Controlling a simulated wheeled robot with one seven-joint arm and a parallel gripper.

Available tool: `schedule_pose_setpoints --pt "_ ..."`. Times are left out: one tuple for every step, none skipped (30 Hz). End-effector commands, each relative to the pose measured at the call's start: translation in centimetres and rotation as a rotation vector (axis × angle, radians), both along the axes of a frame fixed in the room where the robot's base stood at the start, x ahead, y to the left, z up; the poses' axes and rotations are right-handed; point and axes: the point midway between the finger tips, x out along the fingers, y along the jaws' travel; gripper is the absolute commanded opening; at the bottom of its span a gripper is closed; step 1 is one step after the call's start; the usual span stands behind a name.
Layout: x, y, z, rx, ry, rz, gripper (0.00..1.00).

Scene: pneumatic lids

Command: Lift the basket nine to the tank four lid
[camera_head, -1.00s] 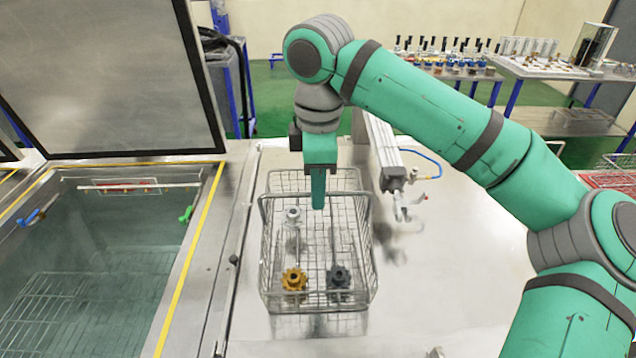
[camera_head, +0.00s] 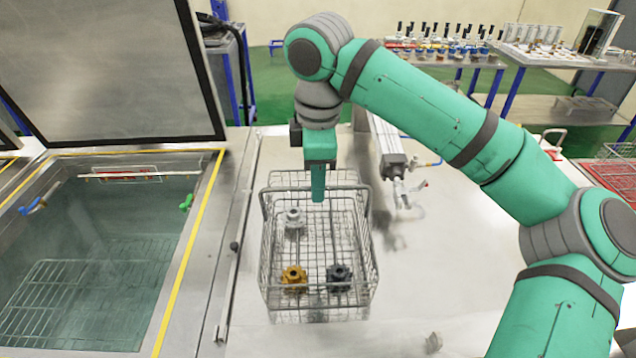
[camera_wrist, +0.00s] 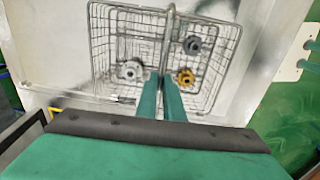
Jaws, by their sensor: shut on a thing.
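The wire basket (camera_head: 266,250) is upright over the steel top to the right of the open tank. It holds a silver part (camera_head: 293,219), a gold part (camera_head: 293,279) and a dark grey part (camera_head: 339,278). My gripper (camera_head: 318,196) is shut on the basket's handle bar, which crosses above the middle of the basket. In the wrist view the gripper fingers (camera_wrist: 161,90) meet at the handle, and the basket (camera_wrist: 100,40) shows below them with its parts. No number can be read on the basket, and no tank number is legible.
A liquid-filled tank (camera_head: 75,225) with a raised lid (camera_head: 110,75) stands at the left, with a yellow-edged rim. A pneumatic cylinder (camera_head: 388,150) lies right of the basket. Tables with small parts stand behind. A red wire basket (camera_head: 610,178) is at the far right.

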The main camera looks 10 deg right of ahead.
Motion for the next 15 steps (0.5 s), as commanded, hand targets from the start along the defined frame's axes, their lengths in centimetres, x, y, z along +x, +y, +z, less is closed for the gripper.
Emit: schedule_pose_setpoints --pt "0.00 0.01 -0.01 0.000 -0.001 0.001 0.00" --pt "0.00 0.01 -0.05 0.000 -0.001 0.001 0.00" --pt "-0.01 0.01 -0.11 0.000 -0.001 0.001 0.00" --pt "0.00 0.01 -0.16 0.000 -0.001 0.001 0.00" --pt "-0.01 0.01 -0.20 0.000 -0.001 0.001 0.00" --pt "-0.01 0.01 -0.26 0.000 0.000 0.001 0.00" --pt "-0.01 0.01 -0.31 0.000 0.000 0.001 0.00" --pt "-0.01 0.01 -0.35 0.000 0.000 0.001 0.00" --pt "-0.01 0.02 -0.41 0.000 0.000 0.001 0.00" --pt "-0.01 0.01 -0.46 0.000 0.000 0.001 0.00" --pt "-0.02 0.02 -0.50 0.001 0.000 0.001 0.00" --pt "-0.01 0.02 -0.56 0.001 0.000 0.001 0.00" --pt "-0.02 0.02 -0.60 0.001 0.000 0.001 0.00" --pt "-0.01 0.02 -0.65 0.001 0.000 0.001 0.00" --pt "-0.01 0.02 -0.70 0.001 0.000 0.001 0.00"
